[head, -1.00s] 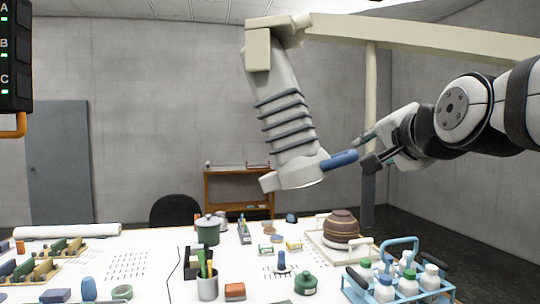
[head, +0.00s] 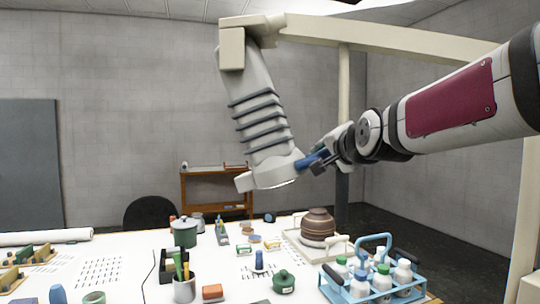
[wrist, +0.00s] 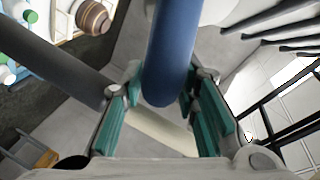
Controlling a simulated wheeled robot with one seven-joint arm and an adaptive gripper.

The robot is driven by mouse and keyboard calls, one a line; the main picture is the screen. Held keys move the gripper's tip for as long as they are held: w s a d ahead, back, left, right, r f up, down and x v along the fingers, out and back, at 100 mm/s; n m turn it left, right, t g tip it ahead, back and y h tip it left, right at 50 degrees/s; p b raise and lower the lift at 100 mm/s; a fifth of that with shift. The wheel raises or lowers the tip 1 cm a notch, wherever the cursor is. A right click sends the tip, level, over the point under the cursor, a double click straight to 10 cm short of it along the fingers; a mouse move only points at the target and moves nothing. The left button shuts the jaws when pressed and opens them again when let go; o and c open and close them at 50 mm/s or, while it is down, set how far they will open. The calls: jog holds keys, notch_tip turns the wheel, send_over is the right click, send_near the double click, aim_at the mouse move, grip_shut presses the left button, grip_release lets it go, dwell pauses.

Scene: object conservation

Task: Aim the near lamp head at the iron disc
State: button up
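The lamp head (head: 258,112) is a pale, tilted cylinder with dark ribs, hanging from a beige overhead beam above the table. Its lower end has a bright rim (head: 278,185) and a blue handle (head: 312,160) sticking out to the right. My gripper (head: 326,158) is at that handle. In the wrist view, the blue handle (wrist: 172,55) lies between the teal finger pads of my gripper (wrist: 160,108), with a visible gap on the left side. The pads look apart, not clamped. I cannot pick out the iron disc for certain among the small table objects.
On the white table stand a banded brown pot (head: 318,226) on a tray, a blue bottle carrier (head: 362,292), a green lidded pot (head: 185,232) and a pen cup (head: 184,290). A pale upright post (head: 344,100) stands behind the handle. The air below the lamp is clear.

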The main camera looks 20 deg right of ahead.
aim_at(287, 178)
grip_shut()
jog(key=w+a+f+m+b, duration=0.1)
jog(key=a+f+b, duration=0.1)
jog(key=w+a+f+m+t+b, duration=0.1)
jog(key=w+a+f+b, duration=0.1)
jog(key=a, duration=0.1)
jog(key=w+a+f+m+b, duration=0.1)
jog(key=a, duration=0.1)
jog(key=shift+w+a+f+y+b, duration=0.25)
jog(key=shift+f+y+b, duration=0.05)
jog(key=shift+f+b, duration=0.1)
jog(key=shift+a+t, duration=0.25)
jog(key=shift+t, duration=0.05)
grip_release()
jog(key=s+a, duration=0.1)
jog(key=s, duration=1.1)
jog(key=shift+a+r, duration=0.3)
jog(key=shift+r, duration=0.1)
